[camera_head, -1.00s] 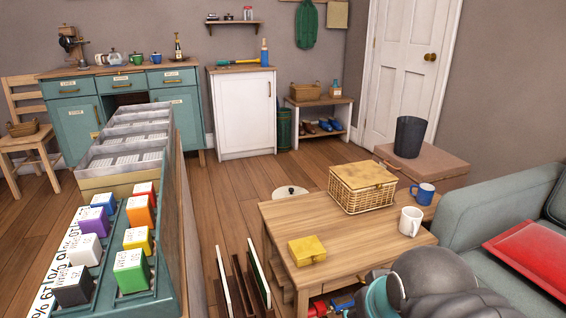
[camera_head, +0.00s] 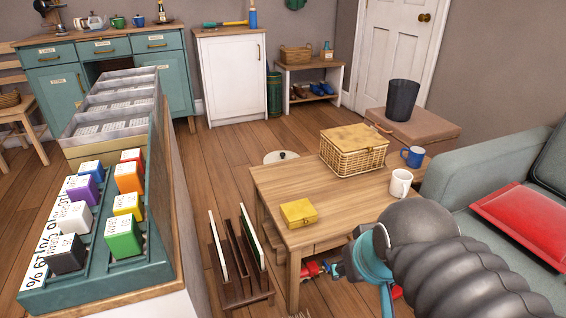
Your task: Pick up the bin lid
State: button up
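A pale round lid (camera_head: 281,157) with a small dark knob lies on the wooden floor behind the low table; the table's edge hides part of its near side. A dark grey open-topped bin (camera_head: 403,100) stands on a brown box at the right. A narrow green bin (camera_head: 274,93) stands on the floor beside the white cabinet. My arm shows at the lower right, above the table's near right corner.
The wooden table (camera_head: 330,195) carries a wicker basket (camera_head: 353,152), a yellow box (camera_head: 298,213) and two mugs. A rack (camera_head: 240,260) stands left of it. A long counter (camera_head: 165,190) with coloured boxes fills the left; a sofa (camera_head: 490,170) stands right.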

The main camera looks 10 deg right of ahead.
aim_at(277, 157)
jog(key=u, duration=3.15)
jog(key=i, duration=3.1)
jog(key=z, duration=3)
jog(key=i, duration=2.75)
